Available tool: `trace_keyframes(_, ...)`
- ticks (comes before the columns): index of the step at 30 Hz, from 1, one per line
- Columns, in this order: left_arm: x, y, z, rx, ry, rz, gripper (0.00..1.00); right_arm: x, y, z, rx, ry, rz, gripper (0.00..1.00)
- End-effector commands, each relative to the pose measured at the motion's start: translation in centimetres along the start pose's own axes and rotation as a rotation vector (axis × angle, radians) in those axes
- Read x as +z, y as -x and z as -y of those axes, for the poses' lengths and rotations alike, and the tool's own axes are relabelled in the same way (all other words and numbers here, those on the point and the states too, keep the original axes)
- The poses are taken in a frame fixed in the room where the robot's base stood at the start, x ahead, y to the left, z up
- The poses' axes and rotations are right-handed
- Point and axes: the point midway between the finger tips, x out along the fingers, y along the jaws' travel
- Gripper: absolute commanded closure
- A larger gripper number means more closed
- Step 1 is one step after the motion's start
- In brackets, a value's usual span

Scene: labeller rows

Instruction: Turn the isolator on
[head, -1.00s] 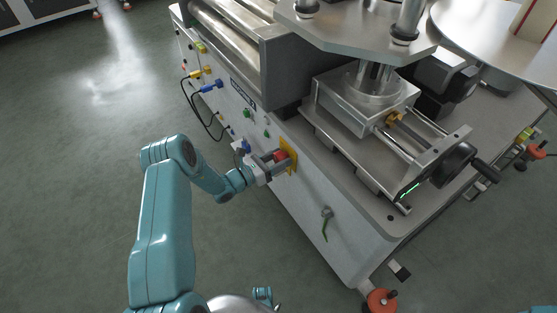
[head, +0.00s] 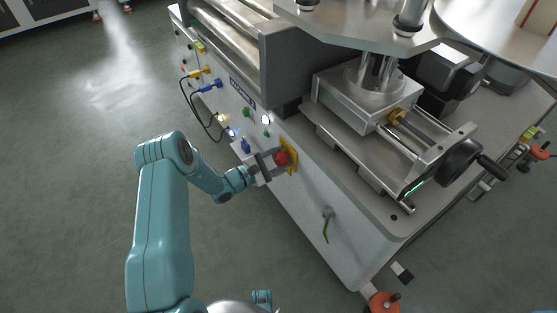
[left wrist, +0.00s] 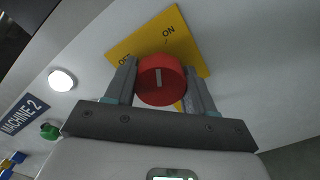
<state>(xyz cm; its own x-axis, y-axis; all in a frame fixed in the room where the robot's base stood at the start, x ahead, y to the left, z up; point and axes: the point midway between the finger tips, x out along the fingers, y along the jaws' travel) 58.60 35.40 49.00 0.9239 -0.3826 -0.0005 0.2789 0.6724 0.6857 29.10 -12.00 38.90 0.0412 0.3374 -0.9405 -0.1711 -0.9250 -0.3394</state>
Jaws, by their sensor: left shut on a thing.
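The isolator is a red round knob (head: 282,158) on a yellow plate (head: 292,152) on the machine's side panel. In the left wrist view the knob (left wrist: 160,82) sits on the plate (left wrist: 135,43), with the printed words ON and OFF. My right gripper is not in view.
A lit white lamp (left wrist: 62,80) is beside the MACHINE-2 label (left wrist: 22,116), with a green button (left wrist: 50,131) nearby. The floor at left is clear.

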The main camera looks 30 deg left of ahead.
Motion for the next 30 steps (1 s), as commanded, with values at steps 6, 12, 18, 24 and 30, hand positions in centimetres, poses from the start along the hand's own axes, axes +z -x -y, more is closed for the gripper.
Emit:
trace_keyframes(6,-0.14,0.12,0.16,-0.001,-0.15,-0.002,0.77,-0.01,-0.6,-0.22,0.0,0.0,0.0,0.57)
trace_keyframes(12,-0.12,0.13,0.18,-0.001,-0.243,-0.002,0.77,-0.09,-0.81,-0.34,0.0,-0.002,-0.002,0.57)
trace_keyframes(18,-0.09,0.13,0.16,-0.002,-0.291,-0.002,0.77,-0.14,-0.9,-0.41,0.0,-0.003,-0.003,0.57)
trace_keyframes(24,-0.08,0.13,0.15,-0.002,-0.306,-0.002,0.76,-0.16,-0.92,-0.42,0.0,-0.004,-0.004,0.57)
trace_keyframes(30,-0.08,0.14,0.16,-0.003,-0.307,-0.002,0.76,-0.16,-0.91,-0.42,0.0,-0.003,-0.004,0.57)
